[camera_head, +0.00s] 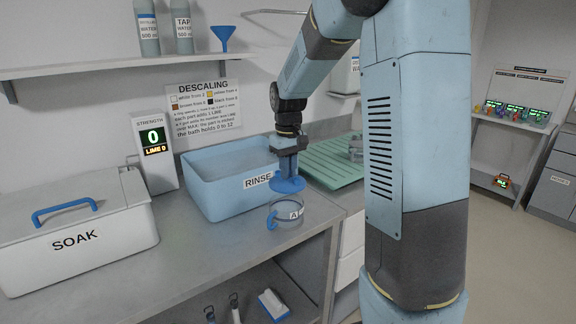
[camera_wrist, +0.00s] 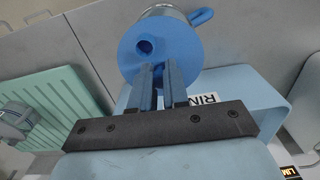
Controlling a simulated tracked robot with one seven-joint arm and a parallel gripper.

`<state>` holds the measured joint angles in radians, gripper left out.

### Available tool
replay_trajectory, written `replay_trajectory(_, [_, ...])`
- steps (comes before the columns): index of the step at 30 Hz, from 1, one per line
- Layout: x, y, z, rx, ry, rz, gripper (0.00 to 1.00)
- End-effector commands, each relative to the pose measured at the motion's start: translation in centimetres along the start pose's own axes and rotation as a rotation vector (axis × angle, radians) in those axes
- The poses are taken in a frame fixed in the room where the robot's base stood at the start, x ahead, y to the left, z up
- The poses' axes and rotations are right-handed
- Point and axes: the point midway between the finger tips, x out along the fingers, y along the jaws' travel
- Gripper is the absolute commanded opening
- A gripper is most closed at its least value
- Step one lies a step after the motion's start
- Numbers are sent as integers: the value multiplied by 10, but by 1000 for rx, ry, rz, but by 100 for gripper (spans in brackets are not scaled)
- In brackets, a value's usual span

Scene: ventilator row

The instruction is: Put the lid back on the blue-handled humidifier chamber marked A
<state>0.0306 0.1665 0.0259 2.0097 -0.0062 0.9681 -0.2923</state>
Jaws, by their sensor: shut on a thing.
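The humidifier chamber marked A (camera_head: 289,214) is a clear, low round vessel with a blue handle (camera_head: 272,219), upright on the bench in front of the RINSE bath. My gripper (camera_head: 289,170) is shut on a blue round lid (camera_head: 287,186). The lid is held above and slightly behind the chamber, apart from it in the head view. In the wrist view my gripper (camera_wrist: 161,88) grips the lid (camera_wrist: 172,58), which has a round hole near its edge. The chamber's rim (camera_wrist: 165,9) and handle (camera_wrist: 203,16) show beyond the lid, which hides most of the chamber.
The blue RINSE bath (camera_head: 215,200) stands just behind and left of the chamber. A white SOAK box (camera_head: 75,250) with a blue-handled cover is at left. A green ribbed drainer (camera_head: 330,172) lies to the right, with a clear vessel on it. The bench's front edge (camera_head: 300,243) is close to the chamber.

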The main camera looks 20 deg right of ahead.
Motion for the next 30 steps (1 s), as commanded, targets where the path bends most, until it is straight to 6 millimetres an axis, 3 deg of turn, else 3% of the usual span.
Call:
replay_trajectory(18, [47, -7, -2, -12, -3, -1, 0])
replay_trajectory(30, [54, -7, -2, -12, -1, 0, 0])
